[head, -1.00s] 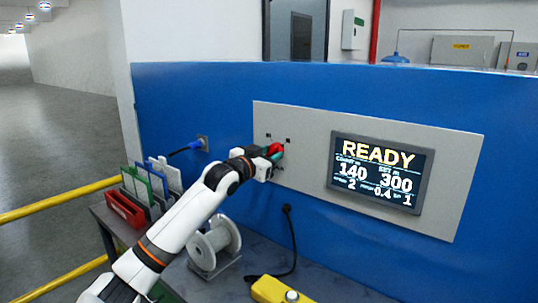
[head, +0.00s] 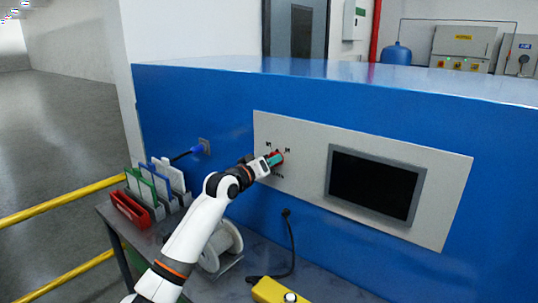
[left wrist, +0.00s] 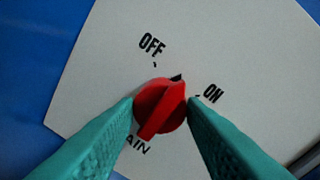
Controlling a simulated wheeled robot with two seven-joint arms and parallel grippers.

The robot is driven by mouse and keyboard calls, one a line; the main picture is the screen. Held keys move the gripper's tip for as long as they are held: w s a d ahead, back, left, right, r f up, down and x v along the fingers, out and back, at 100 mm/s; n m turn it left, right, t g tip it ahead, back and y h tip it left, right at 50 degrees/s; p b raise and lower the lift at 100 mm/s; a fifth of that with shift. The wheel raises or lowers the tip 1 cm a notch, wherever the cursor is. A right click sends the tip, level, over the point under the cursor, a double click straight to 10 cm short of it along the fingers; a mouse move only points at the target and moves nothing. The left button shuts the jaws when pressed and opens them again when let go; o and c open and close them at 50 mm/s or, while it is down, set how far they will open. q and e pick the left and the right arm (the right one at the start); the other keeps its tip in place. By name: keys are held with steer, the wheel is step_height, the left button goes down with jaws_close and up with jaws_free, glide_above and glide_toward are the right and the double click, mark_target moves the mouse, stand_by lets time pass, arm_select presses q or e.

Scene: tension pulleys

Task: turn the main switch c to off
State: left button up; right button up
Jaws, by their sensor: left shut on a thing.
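The main switch is a red rotary knob (left wrist: 160,106) on a light grey panel, with OFF, ON and part of MAIN printed around it. Its black pointer mark stands between the OFF and ON marks in the left wrist view. My left gripper (left wrist: 161,101) is shut on the knob, one teal finger on each side. In the head view the gripper (head: 272,161) reaches the panel from the left, and the knob (head: 281,155) shows red at its fingertips. My right gripper is not in view.
The display (head: 374,186) right of the switch is dark. Below are a bench with a red bin (head: 130,209), a white spool (head: 228,240) and a yellow button box (head: 272,290). A black cable hangs from the blue wall.

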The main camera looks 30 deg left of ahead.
arm_select(q)
steer(key=shift+n+h+p, duration=0.4)
steer(key=shift+n+p, duration=2.9)
steer(key=shift+n, duration=0.7)
steer(key=o, duration=1)
steer(key=s+a+b, duration=0.1)
steer(key=s+b, duration=0.2)
steer(key=s, duration=0.9)
steer(key=shift+r, duration=0.45)
